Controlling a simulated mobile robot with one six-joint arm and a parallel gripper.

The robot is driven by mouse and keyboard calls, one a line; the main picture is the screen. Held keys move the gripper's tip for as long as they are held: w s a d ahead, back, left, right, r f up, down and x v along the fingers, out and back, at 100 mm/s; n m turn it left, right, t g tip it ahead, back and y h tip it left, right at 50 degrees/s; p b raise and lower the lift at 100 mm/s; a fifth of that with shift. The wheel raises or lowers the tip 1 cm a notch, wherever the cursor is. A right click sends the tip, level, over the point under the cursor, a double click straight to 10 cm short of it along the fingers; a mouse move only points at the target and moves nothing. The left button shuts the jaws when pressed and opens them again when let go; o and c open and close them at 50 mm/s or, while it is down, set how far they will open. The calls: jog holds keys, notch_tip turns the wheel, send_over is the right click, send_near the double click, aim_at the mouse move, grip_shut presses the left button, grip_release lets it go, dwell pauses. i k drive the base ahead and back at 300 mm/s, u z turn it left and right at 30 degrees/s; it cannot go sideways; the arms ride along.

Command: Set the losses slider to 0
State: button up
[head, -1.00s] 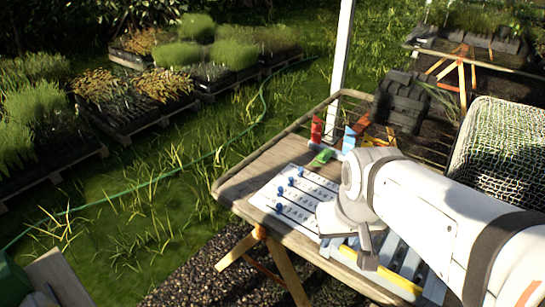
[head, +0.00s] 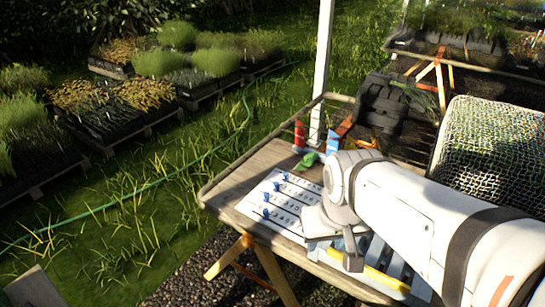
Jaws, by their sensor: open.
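A white board (head: 291,206) with several printed rows lies on the wooden table (head: 226,199). Several blue slider knobs show along its left side: a far knob (head: 286,176), a middle knob (head: 266,197) and a near knob (head: 265,212). The row labels are too small to read, so I cannot tell which is the losses slider. My gripper (head: 352,260) is open and points down, right of the board and apart from the knobs. My arm covers the right part of the board. The fingertips are small and partly hidden.
A green object (head: 306,162), a red object (head: 299,136) and a blue object (head: 333,141) stand at the table's far side. A white post (head: 322,70) rises behind it. A blue and yellow slatted item (head: 386,280) lies under my gripper. A net-covered crate (head: 490,150) is at right.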

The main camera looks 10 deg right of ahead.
aim_at(265, 211)
jog(key=z, duration=0.05)
jog(key=k, duration=1.45)
jog(key=u, duration=0.6)
jog(key=i, duration=1.55)
jog(key=z, duration=0.2)
